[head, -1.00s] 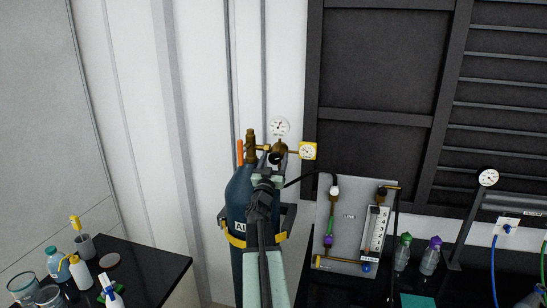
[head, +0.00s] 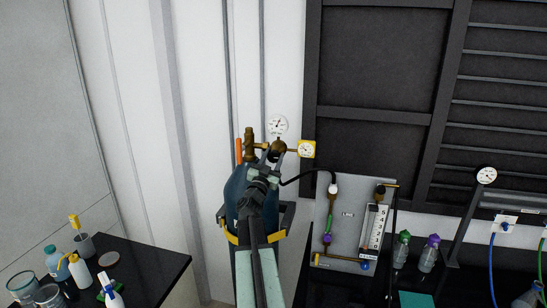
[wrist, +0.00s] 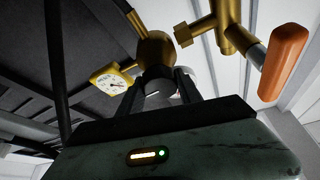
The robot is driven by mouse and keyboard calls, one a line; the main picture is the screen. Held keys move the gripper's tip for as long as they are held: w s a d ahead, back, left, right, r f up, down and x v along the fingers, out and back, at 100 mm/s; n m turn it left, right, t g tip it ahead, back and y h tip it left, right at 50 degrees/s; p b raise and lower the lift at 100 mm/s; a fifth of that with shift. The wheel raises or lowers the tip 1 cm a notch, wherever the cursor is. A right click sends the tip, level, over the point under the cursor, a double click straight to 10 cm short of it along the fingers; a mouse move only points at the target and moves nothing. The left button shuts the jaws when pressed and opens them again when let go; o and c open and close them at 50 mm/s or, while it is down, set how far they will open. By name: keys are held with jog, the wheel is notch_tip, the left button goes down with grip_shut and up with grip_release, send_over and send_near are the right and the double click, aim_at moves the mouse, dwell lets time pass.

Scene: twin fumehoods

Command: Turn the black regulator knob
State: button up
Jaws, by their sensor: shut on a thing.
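The black regulator knob (head: 274,156) is at the front of the brass regulator (head: 279,146), on top of a dark blue gas cylinder (head: 235,186). In the head view my gripper (head: 271,162) reaches up to the knob and partly hides it. In the wrist view the two dark fingers of my gripper (wrist: 160,86) stand on either side of the knob (wrist: 157,73), just below the brass regulator body (wrist: 156,47). My gripper is shut on the knob.
A white round gauge (head: 278,125) and a yellow-framed gauge (head: 306,149) sit close by the regulator. An orange handle (wrist: 284,62) is at right in the wrist view. A black hose (head: 311,174) runs right to a flowmeter panel (head: 346,216). Bottles stand on a black bench (head: 153,262) at left.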

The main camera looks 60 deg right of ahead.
jog(key=shift+m+g+y+p, duration=0.3)
jog(key=shift+m+g+p, duration=0.85)
jog(key=shift+m, duration=2.05)
jog(key=shift+m+g+b, duration=0.3)
jog(key=shift+g+b, duration=0.05)
jog(key=shift+b, duration=0.05)
jog(key=o, duration=1.4)
jog(key=shift+c, duration=0.2)
jog(key=shift+a, duration=0.15)
jog(key=b+v, duration=0.2)
jog(key=v, duration=0.5)
jog(key=shift+a, duration=0.25)
jog(key=shift+f, duration=0.1)
